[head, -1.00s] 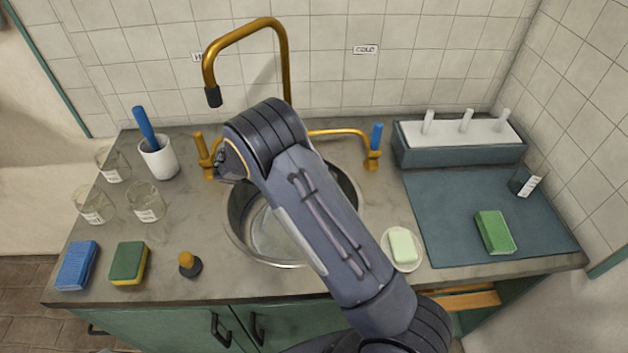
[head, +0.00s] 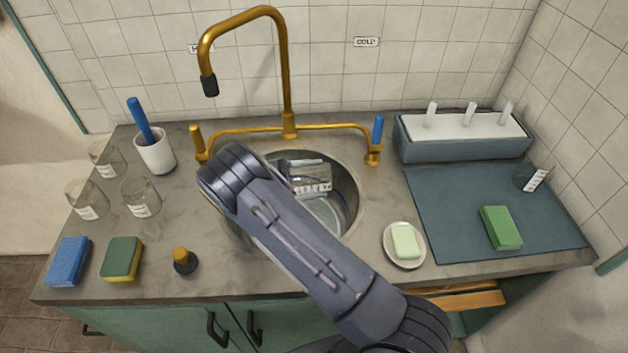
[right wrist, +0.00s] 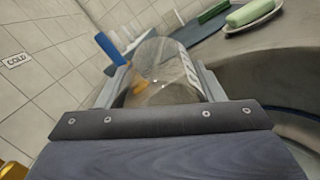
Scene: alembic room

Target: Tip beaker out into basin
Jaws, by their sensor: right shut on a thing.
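The round metal basin (head: 361,190) is set in the middle of the counter, partly hidden behind my right arm. My right gripper (head: 310,180) is over the basin and shut on a clear glass beaker (head: 313,188) with a white marked label. In the right wrist view, the beaker (right wrist: 160,72) sits between the two fingers of the right gripper (right wrist: 160,88). Its tilt is hard to tell, and I cannot make out any contents. My left gripper is not in view.
A gold tap (head: 287,80) arches behind the basin. Several glass jars (head: 140,197), sponges (head: 122,258) and a dark stopper (head: 185,261) stand left.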

